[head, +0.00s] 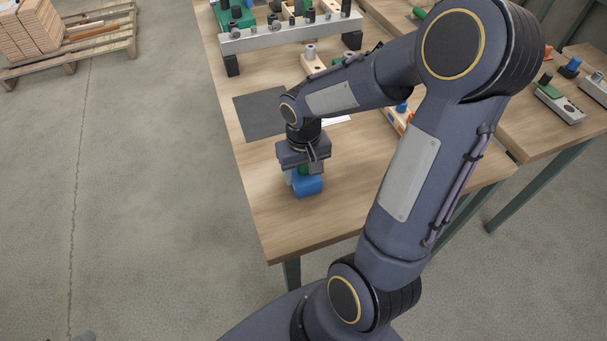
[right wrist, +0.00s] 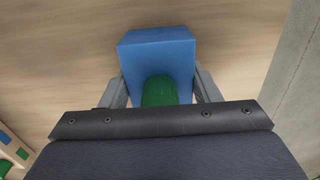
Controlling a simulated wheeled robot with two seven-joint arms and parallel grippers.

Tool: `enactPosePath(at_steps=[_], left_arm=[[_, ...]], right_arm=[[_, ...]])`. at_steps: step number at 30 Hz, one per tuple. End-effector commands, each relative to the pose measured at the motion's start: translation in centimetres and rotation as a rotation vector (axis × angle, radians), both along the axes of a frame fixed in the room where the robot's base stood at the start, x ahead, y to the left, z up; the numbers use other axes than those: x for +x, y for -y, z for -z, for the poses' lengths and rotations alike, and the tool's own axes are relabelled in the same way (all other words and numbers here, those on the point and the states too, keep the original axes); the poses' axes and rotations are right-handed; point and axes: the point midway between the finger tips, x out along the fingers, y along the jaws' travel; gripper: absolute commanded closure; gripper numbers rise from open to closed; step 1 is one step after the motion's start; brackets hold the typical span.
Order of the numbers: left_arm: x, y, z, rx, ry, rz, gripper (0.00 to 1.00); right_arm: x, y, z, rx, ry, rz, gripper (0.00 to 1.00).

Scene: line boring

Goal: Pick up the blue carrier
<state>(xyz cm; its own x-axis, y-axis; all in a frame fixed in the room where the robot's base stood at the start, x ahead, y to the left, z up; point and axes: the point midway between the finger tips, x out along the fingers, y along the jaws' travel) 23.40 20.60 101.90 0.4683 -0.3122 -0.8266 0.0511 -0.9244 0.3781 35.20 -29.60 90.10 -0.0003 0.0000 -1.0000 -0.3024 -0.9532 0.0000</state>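The blue carrier (head: 308,185) is a small blue block near the front left of the wooden table, below my right gripper (head: 304,167). A green cylinder (right wrist: 160,91) stands at the carrier. In the right wrist view, the carrier (right wrist: 157,52) is between the two grey fingers of my right gripper (right wrist: 161,88). One finger lies against each side and I see no gap. The carrier is at or very near the tabletop; I cannot tell whether it touches. My left gripper is not recognisable in the head view.
A dark mat (head: 260,116) lies behind the carrier on the table (head: 282,232). A long grey rack (head: 290,32) with several parts stands further back. A wooden block with a blue part (head: 398,116) is partly behind my right arm. The front left tabletop is clear.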

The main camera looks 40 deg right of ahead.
Motion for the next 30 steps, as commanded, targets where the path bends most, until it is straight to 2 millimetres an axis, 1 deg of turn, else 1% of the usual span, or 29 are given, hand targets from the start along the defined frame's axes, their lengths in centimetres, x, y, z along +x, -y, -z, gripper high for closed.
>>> enactPosePath(at_steps=[1, 6, 13, 17, 20, 24, 26, 30], left_arm=[[0.0, 0.0, 0.0, 0.0, 0.0, 0.0, 0.64], [0.0, 0.0, 0.0, 0.0, 0.0, 0.0, 0.64], [0.0, 0.0, 0.0, 0.0, 0.0, 0.0, 0.64], [0.0, 0.0, -0.1, 0.0, 0.0, 0.0, 0.64], [0.0, 0.0, -0.2, 0.0, 0.0, 0.0, 0.64], [0.0, 0.0, -0.3, 0.0, 0.0, 0.0, 0.64], [0.0, 0.0, -0.2, 0.0, 0.0, 0.0, 0.64], [0.0, 0.0, -0.2, 0.0, 0.0, 0.0, 0.64]], right_arm=[[0.0, 0.0, 0.0, 0.0, 0.0, 0.0, 0.57], [0.0, 0.0, 0.0, 0.0, 0.0, 0.0, 0.79], [0.1, 0.0, -0.1, -0.001, 0.002, 0.0, 0.79], [0.1, 0.0, -0.6, 0.0, 0.004, 0.0, 0.79], [0.1, 0.0, -1.5, -0.001, 0.005, 0.001, 0.79], [0.3, -0.1, -3.7, -0.001, 0.008, -0.001, 0.79], [1.1, -0.8, -4.5, 0.0, 0.009, -0.004, 0.79], [2.9, -2.6, -7.6, 0.0, 0.009, -0.005, 0.79]])
